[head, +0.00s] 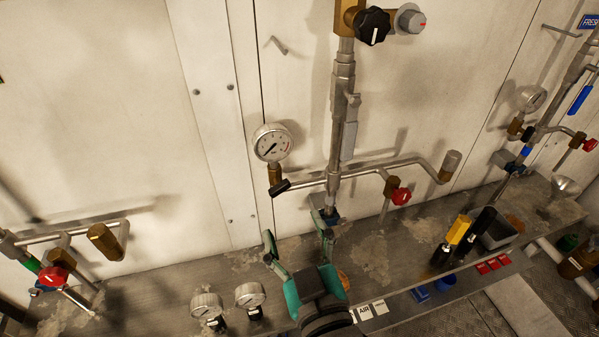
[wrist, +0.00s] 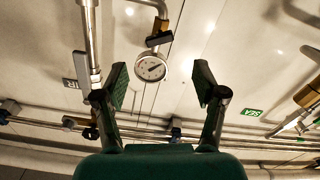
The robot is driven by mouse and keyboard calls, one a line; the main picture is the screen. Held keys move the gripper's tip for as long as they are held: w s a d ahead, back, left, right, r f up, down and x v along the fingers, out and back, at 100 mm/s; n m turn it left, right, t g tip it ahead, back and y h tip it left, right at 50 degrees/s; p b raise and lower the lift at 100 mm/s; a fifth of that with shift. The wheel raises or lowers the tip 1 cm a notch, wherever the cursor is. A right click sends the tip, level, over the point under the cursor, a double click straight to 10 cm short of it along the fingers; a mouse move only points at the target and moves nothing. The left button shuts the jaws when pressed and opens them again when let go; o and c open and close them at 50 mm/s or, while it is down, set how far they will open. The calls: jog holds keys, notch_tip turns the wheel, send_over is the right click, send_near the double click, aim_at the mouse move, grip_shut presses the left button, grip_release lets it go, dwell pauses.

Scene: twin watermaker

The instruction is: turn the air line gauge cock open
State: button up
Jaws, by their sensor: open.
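The air line gauge (head: 271,143) is a round white dial on a brass fitting, left of the vertical steel pipe (head: 342,130). The gauge cock's short black handle (head: 280,187) sits just below the dial, tilted slightly up to the right. In the wrist view the black handle (wrist: 159,40) shows beyond the dial (wrist: 152,67), on the brass fitting. My gripper (head: 299,236) is open and empty, below the cock and apart from it in the head view. In the wrist view my gripper's fingers (wrist: 161,78) frame the dial.
A red-handled valve (head: 401,196) and a brass-ended side pipe (head: 447,167) stand to the right. Two loose gauges (head: 249,295), yellow and black tools (head: 461,229) and an AIR label (head: 364,312) are on the shelf.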

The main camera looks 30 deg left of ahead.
aim_at(280, 191)
jog(key=x, duration=1)
jog(key=shift+w+a, duration=0.15)
jog(key=shift+w, duration=0.1)
jog(key=c, duration=1.1)
